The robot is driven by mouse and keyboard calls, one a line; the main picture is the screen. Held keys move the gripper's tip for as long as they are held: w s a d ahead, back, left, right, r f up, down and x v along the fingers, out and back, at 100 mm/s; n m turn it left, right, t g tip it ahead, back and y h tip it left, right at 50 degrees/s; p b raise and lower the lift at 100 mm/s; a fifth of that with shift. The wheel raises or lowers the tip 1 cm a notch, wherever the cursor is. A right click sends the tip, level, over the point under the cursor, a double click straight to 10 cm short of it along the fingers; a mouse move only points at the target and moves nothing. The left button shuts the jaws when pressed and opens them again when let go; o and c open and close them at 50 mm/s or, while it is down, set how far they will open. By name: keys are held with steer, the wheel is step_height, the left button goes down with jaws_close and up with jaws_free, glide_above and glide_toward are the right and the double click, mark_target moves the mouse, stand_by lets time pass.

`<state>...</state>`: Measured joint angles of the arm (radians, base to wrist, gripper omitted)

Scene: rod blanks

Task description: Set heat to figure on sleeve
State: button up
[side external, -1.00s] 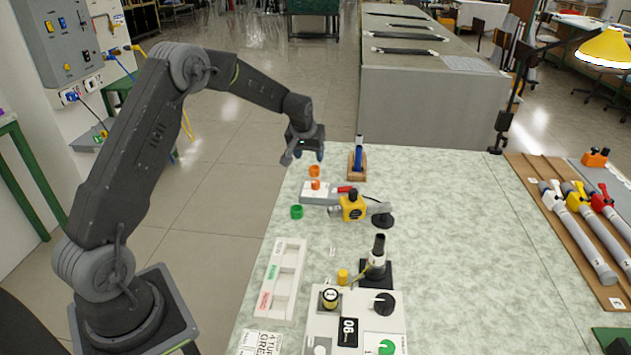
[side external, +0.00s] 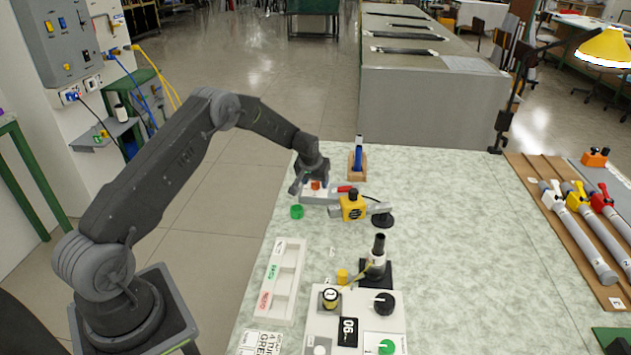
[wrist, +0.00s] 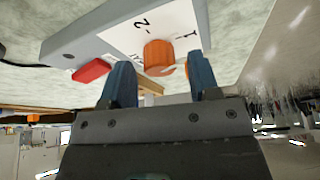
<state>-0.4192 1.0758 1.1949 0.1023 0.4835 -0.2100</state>
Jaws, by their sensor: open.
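My gripper (side external: 309,185) is open at the far left of the bench, over the small grey-white box (side external: 320,196). In the wrist view, its blue fingertips (wrist: 161,75) stand apart, with an orange cylindrical piece (wrist: 158,54) on the box just beyond the gap. That orange piece shows in the side view (side external: 316,185) too. A white control panel (side external: 318,335) at the front carries a display (side external: 348,332) reading 06, a black knob (side external: 384,302), a green knob (side external: 386,347) and a yellow-and-black piece (side external: 330,297) marked 1. I cannot tell which control is heat. No figure on a sleeve is readable.
A yellow-and-black tool (side external: 353,207), a blue tool in a wooden stand (side external: 358,160), a black-based device (side external: 376,265) and a white tray (side external: 284,280) stand nearby. The bench's right middle is clear.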

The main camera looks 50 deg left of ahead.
steer(key=shift+f, duration=0.2)
steer(key=c, duration=0.9)
steer(key=shift+m+t+h, duration=0.3)
steer(key=shift+m+h, duration=0.5)
steer(key=shift+m, duration=1.4)
